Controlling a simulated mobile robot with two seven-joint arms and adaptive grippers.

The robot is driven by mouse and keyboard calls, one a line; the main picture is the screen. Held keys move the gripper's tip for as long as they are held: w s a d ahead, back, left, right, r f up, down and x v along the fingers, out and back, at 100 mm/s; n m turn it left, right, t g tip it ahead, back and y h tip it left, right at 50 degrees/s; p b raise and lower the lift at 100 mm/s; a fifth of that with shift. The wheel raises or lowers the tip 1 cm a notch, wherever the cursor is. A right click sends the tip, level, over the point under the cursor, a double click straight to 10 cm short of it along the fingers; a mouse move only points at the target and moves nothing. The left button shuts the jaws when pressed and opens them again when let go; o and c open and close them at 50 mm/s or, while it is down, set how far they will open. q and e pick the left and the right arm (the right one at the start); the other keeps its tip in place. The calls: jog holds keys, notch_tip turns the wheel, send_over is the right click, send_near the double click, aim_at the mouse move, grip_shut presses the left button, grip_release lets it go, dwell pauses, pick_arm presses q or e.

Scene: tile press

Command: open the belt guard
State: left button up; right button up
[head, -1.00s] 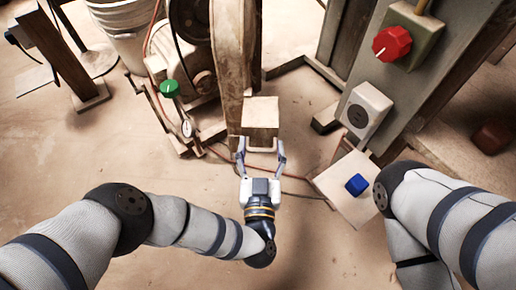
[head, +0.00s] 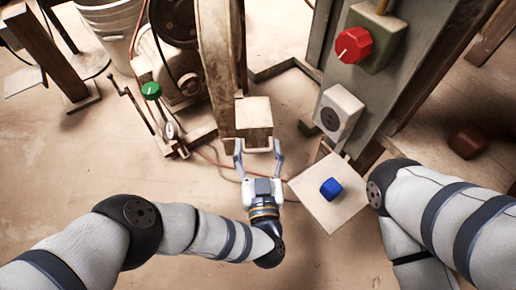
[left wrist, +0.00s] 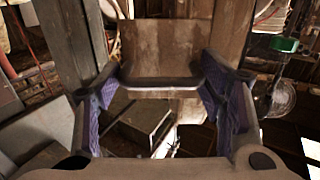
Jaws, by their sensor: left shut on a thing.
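The belt guard (head: 217,75) is a tall, worn tan cover left of centre in the head view. A square box-like end (head: 254,110) on its front carries a bar handle. My left gripper (head: 259,147) is at this front end, shut on the handle. In the left wrist view the dark handle (left wrist: 160,82) runs across between my two fingers, with the brown face of the guard (left wrist: 160,42) behind it. How far the guard stands open is hard to tell. My right arm shows at the right edge of the head view, its gripper out of frame.
A grey post (head: 395,75) bears a red knob (head: 353,45) and a pale socket box (head: 338,111). A blue button (head: 331,188) sits on a tilted plate (head: 308,185). A green knob (head: 151,90) stands left of the guard.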

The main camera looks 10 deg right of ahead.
pick_arm(q)
jog(key=shift+a, duration=0.1)
jog(key=o, duration=1.4)
jog(key=s, duration=0.7)
jog(key=shift+s+a, duration=0.25)
jog(key=shift+c, duration=0.2)
